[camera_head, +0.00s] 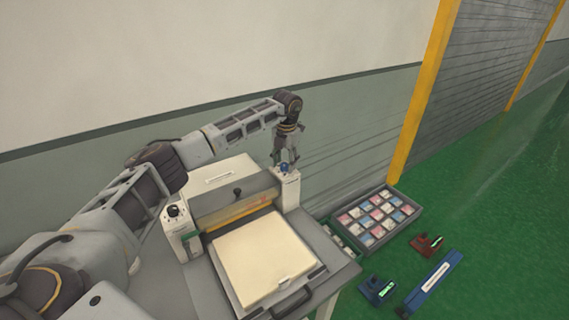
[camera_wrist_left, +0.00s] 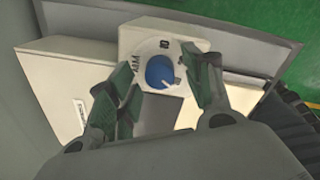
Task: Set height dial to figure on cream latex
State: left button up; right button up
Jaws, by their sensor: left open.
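The height dial is a blue knob (camera_wrist_left: 161,72) on a cream housing, with dark marks around it; a white pointer line on it aims to the lower right in the left wrist view. In the head view the blue knob (camera_head: 284,167) tops the right post of the machine. My left gripper (camera_head: 286,158) is above it, pointing down; in the wrist view its open fingers (camera_wrist_left: 162,82) stand on either side of the knob. I cannot tell whether they touch it. The cream latex slab (camera_head: 262,258) lies on the machine's bed, with a small tag at its front edge. My right gripper is not in view.
A black knob (camera_head: 173,211) tops the machine's left post. A grey tray (camera_head: 377,219) of small coloured cards lies on the green floor to the right. A blue tool (camera_head: 378,289), a red tool (camera_head: 427,244) and a long blue bar (camera_head: 434,280) lie near it. A wall stands behind.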

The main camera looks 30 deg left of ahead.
aim_at(286, 165)
pick_arm(q)
notch_tip(286, 165, up, 12)
jog(key=shift+d+f, duration=0.2)
jog(key=shift+d, duration=0.05)
dwell(0.4)
dwell(0.5)
